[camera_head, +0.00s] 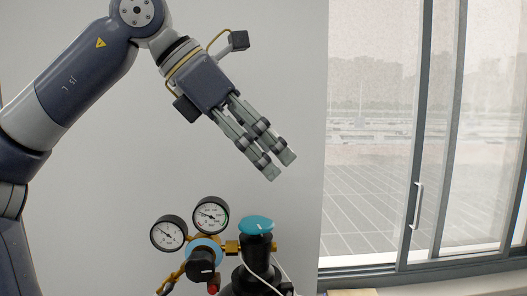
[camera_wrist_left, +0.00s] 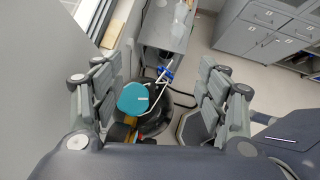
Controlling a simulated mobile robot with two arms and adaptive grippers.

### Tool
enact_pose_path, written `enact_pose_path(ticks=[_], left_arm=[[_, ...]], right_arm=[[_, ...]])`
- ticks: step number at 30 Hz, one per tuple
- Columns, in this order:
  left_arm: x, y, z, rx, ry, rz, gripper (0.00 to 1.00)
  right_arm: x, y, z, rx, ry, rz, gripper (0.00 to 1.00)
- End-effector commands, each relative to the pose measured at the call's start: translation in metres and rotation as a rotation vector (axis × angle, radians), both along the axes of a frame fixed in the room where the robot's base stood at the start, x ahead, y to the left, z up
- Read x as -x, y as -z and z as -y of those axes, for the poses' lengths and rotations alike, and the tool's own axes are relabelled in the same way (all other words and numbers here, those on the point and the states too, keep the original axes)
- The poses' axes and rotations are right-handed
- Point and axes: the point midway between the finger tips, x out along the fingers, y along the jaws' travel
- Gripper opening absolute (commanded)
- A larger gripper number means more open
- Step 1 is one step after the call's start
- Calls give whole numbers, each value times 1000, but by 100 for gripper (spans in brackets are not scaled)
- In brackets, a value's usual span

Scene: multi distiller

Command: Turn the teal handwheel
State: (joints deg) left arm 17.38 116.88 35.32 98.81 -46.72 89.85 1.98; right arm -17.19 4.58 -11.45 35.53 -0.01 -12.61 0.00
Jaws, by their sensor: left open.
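The teal handwheel (camera_head: 256,225) is a flat, rounded cap on top of a dark valve body, low in the head view. In the left wrist view the same handwheel (camera_wrist_left: 133,98) shows from above, between the fingers and nearer the left finger. My left gripper (camera_head: 281,168) points down and to the right, above the handwheel and a little to its right. It also shows in the left wrist view (camera_wrist_left: 150,100), with its fingers wide apart and nothing between them touching. My right gripper is in neither view.
Two round gauges (camera_head: 190,224) and a blue-ringed black knob (camera_head: 202,262) sit left of the handwheel on brass fittings. A white cable (camera_head: 258,275) hangs by the valve. A large window (camera_head: 400,140) is at right. Grey cabinets (camera_wrist_left: 265,35) stand further off.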

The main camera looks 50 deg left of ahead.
Motion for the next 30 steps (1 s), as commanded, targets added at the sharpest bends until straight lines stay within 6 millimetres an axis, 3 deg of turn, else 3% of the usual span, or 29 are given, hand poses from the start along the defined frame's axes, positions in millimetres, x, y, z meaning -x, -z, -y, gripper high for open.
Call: enact_pose_path(ticks=[5,12,15,20,30], left_arm=[[-1,-1,1,-39,-5,-29,68],[-3,7,-1,-413,-25,-304,68],[0,10,-3,-543,-24,-401,68],[2,18,-7,-627,-20,-465,68],[-7,71,-21,-623,-18,-465,68]], right_arm=[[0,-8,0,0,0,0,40],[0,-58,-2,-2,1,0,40],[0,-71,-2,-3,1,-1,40],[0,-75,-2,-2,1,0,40],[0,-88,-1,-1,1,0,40]])
